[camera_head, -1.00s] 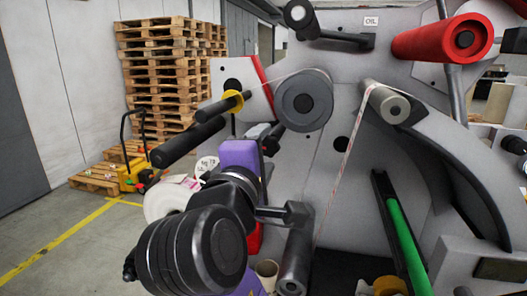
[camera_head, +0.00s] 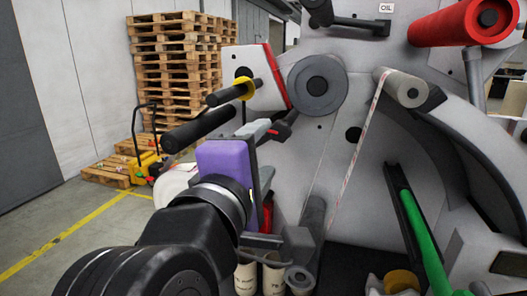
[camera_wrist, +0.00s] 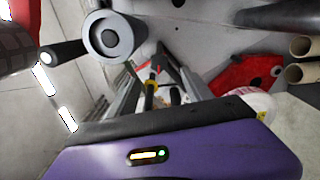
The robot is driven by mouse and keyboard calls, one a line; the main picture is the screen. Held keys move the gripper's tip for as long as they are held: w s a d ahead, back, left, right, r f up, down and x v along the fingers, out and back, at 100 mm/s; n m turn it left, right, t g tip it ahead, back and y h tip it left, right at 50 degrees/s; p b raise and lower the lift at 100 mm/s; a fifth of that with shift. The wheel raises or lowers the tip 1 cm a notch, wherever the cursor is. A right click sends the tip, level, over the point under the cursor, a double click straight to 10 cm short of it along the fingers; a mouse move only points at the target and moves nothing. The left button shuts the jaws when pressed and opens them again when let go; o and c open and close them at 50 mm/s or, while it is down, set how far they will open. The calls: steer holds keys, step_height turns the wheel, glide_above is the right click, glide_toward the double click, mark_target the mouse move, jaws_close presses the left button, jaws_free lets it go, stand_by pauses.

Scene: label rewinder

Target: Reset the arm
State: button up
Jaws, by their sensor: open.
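My gripper (camera_head: 272,128), with its purple body, is raised in front of the label rewinder's grey panel (camera_head: 330,150). Its jaws are open, and I see nothing held between them. It is just below and to the right of the black spindle with a yellow ring (camera_head: 243,88). In the wrist view my gripper (camera_wrist: 152,75) shows its two fingers apart, with a black and yellow part visible between them. My arm covers part of the white roll (camera_head: 172,186) at the lower left of the machine.
A dark grey roller (camera_head: 317,85), a red roller (camera_head: 455,25) and a green bar (camera_head: 422,240) stick out from the panel. Cardboard tubes (camera_head: 273,272) stand low in front. Stacked pallets (camera_head: 175,70) and a yellow pallet truck (camera_head: 146,166) stand behind left, beside open floor.

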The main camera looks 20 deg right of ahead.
steer(key=w+a+r+t+y, duration=0.2)
steer(key=w+a+t+y, duration=0.1)
steer(key=a+t+y, duration=0.45)
steer(key=s+f+m+g+y+b, duration=0.1)
steer(key=s+f+y, duration=0.2)
steer(key=f, duration=0.6)
steer(key=s+f+m+y+b, duration=0.1)
steer(key=s+f+y, duration=0.25)
steer(key=f, duration=0.45)
steer(key=s+d+f+m+g+h+b, duration=0.1)
steer(key=s+d+f+m+g, duration=0.1)
steer(key=s+f, duration=0.6)
steer(key=s+d+f+m+g+h+b, duration=0.1)
steer(key=s+d+f+m, duration=0.3)
steer(key=s, duration=0.9)
steer(key=s+d+f+m+g+h+b, duration=0.1)
steer(key=s+d+f+m+g, duration=0.2)
steer(key=s+d+f, duration=0.5)
step_height(320, 180, down, 6)
steer(key=shift+s+d+f+m, duration=0.25)
steer(key=shift+s+m, duration=0.25)
steer(key=shift+s, duration=0.75)
